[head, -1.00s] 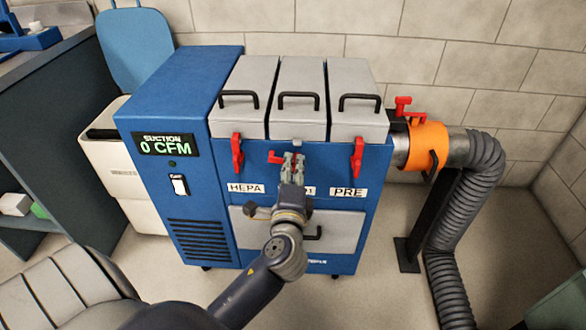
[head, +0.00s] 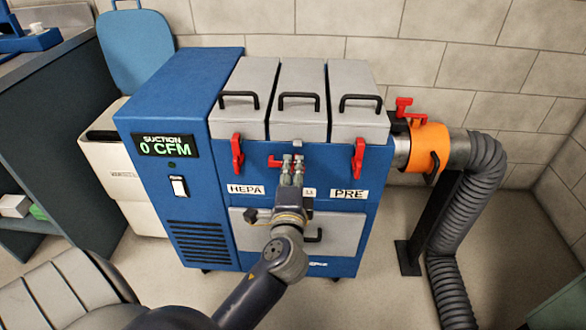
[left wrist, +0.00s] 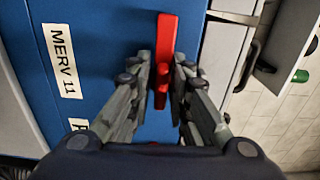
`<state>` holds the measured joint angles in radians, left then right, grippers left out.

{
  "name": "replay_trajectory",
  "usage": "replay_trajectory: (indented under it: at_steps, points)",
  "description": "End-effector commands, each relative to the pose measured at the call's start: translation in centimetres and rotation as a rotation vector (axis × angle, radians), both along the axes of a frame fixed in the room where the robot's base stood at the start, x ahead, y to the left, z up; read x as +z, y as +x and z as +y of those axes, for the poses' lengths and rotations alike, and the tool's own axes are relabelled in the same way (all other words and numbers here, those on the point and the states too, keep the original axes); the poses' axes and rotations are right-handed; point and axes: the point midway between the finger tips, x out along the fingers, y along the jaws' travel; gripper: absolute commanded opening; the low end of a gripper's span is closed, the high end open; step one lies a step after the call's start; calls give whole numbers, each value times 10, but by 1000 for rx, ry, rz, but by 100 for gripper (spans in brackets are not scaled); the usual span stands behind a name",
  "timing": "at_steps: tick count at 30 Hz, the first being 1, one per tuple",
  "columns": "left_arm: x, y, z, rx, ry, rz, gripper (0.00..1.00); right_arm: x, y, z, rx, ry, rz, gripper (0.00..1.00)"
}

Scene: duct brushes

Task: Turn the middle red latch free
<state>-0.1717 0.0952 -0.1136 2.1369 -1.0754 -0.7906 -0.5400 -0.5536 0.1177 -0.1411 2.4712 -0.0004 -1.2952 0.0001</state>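The middle red latch (head: 276,162) lies sideways on the blue cabinet front below the middle grey lid, its free end toward the left. My left gripper (head: 292,160) is at the latch's right end, with a narrow gap between its fingertips. In the left wrist view the red latch (left wrist: 166,48) runs up the picture, and the fingers (left wrist: 166,72) stand on either side of its lower end. They look slightly parted; whether they touch it is hard to tell. They hide part of the pivot end. My right gripper is not in view.
The left red latch (head: 237,155) and right red latch (head: 358,158) hang upright on either side. An orange collar (head: 428,147) and grey hose (head: 470,195) stand at the right.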

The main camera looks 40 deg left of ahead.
Motion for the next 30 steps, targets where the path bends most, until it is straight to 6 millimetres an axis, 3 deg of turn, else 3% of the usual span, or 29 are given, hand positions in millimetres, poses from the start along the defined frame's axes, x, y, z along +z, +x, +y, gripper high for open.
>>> replay_trajectory:
  at_steps: [14,30]
  points:
    - [0,-7,-4,0,2,1,30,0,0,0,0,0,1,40]
    - [-1,-90,-55,0,0,4,30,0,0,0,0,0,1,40]
